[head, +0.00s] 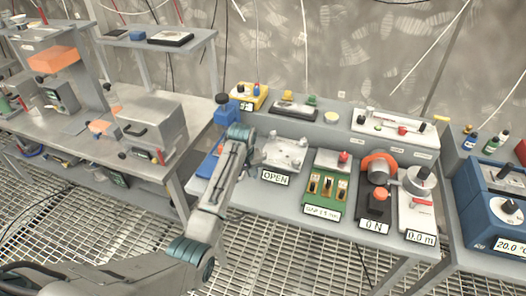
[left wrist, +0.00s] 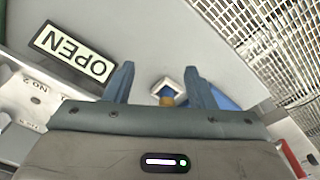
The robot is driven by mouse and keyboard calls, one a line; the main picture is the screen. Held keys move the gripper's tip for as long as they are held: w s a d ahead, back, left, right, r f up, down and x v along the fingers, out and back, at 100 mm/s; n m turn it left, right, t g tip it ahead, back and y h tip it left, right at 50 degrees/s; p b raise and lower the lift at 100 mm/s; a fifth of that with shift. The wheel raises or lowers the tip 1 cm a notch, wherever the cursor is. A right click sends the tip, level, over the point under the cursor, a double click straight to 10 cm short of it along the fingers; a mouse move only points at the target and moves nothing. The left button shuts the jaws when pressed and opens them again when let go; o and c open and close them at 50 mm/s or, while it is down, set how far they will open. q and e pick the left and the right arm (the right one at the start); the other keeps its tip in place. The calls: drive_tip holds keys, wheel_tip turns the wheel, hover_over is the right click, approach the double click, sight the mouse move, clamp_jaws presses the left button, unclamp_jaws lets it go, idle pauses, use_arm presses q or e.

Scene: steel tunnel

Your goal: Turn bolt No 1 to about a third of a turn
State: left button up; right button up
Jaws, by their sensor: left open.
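The pale valve plate (head: 285,152) lies on the grey bench behind the OPEN sign (head: 275,177). In the left wrist view the sign (left wrist: 72,53) appears upside down, beside the plate's edge (left wrist: 30,95) marked NO 2. My left gripper (left wrist: 160,88) is open over the bench. Between its fingers I see a small pale diamond-shaped piece with a blue and yellow middle (left wrist: 167,92); I cannot tell whether this is bolt No 1, nor whether the fingers touch it. In the head view my left arm covers the plate's left side. My right gripper is out of view.
Right of the plate stand a green switch box (head: 327,185), an orange-and-black device (head: 379,170) and a white gauge (head: 416,215). A blue box (head: 495,205) is at far right. The left bench holds a grey case (head: 150,125). Grating floor lies in front.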

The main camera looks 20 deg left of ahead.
use_arm(q)
drive_tip(key=n+g, duration=0.1)
drive_tip(key=n, duration=0.1)
approach(263, 153)
wheel_tip(263, 153, down, 9)
drive_tip(key=shift+a+p, duration=0.1)
drive_tip(key=shift+p, duration=0.8)
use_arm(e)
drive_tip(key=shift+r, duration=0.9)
use_arm(q)
drive_tip(key=c, duration=0.9)
drive_tip(key=shift+c, duration=0.4)
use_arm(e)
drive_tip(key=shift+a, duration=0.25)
